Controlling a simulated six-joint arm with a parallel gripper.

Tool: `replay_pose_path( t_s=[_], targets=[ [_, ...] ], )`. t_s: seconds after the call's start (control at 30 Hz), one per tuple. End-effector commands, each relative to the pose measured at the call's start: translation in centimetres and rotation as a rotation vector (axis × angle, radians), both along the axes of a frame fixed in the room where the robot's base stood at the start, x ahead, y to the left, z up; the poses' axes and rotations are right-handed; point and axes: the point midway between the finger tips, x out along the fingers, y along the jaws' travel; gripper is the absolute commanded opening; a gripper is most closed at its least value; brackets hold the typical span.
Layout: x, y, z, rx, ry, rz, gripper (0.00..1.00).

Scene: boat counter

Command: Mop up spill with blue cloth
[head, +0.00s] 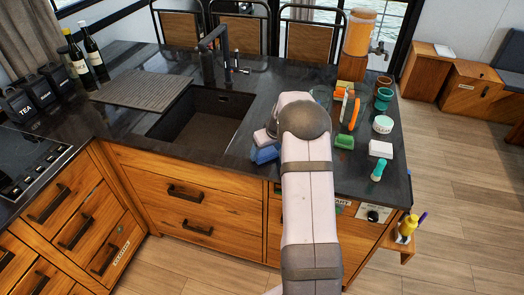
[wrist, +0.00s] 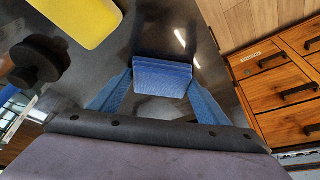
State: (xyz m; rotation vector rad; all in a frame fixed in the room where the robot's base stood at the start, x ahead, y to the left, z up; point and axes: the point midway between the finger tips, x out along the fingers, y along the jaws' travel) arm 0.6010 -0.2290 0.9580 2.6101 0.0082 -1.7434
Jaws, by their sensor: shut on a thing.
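The blue cloth (wrist: 163,77) shows in the wrist view as a folded, ribbed block. My gripper (wrist: 160,90) is shut on it, with one blue finger at each side. The cloth is over the dark counter; I cannot tell whether it touches the surface. In the head view, blue (head: 265,154) shows at the left of my arm, above the counter to the right of the sink, but cloth and fingers are hard to tell apart there. I cannot make out a spill in either view; my arm hides part of the counter.
The sink (head: 200,115) and black tap (head: 213,50) lie left of my arm. To the right stand a green sponge (head: 344,141), a white block (head: 380,149), a teal-handled brush (head: 378,171), cups (head: 383,99) and a drink dispenser (head: 358,34). The counter's front edge is close.

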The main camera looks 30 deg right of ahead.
Motion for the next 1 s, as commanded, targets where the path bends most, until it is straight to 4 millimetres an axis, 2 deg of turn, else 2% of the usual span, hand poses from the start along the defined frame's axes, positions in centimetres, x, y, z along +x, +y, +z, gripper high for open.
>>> replay_pose_path(
  t_s=[1.0],
  targets=[
    [6.5,-6.3,-0.1,0.0,-0.001,0.001,0.49]
  ],
)
